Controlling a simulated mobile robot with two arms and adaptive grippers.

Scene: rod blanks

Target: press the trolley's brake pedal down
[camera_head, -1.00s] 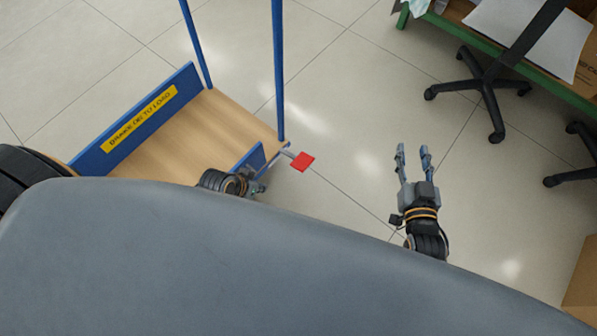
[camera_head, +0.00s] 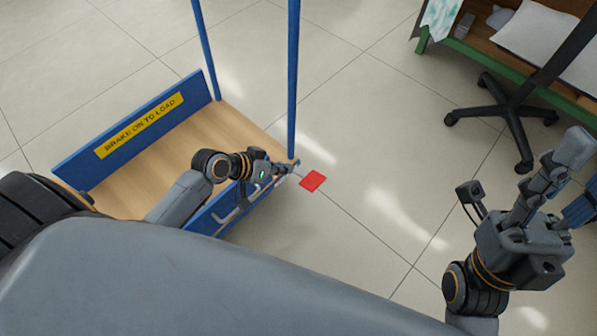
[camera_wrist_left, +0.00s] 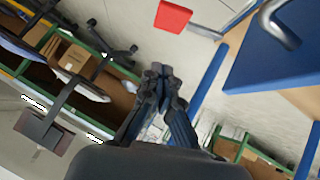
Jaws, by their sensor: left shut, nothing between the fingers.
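The trolley (camera_head: 118,133) has a wooden deck and blue panels and posts. Its red brake pedal (camera_head: 312,181) juts from the near right corner on a thin lever. The pedal's height above the floor is hard to judge. My left gripper (camera_head: 292,167) is shut and empty, its tips near that corner, just left of the pedal and seemingly apart from it. In the left wrist view the shut fingertips (camera_wrist_left: 160,72) point up the picture and the red pedal (camera_wrist_left: 173,16) shows beyond them. My right gripper (camera_head: 582,176) is open and empty at the right edge.
A yellow label on the trolley's blue board reads "BRAKE ON TO LOAD". A blue post (camera_head: 293,80) rises beside my left gripper. A black chair base (camera_head: 512,112) and a green-framed bench (camera_head: 490,62) stand at upper right. The floor right of the pedal is clear.

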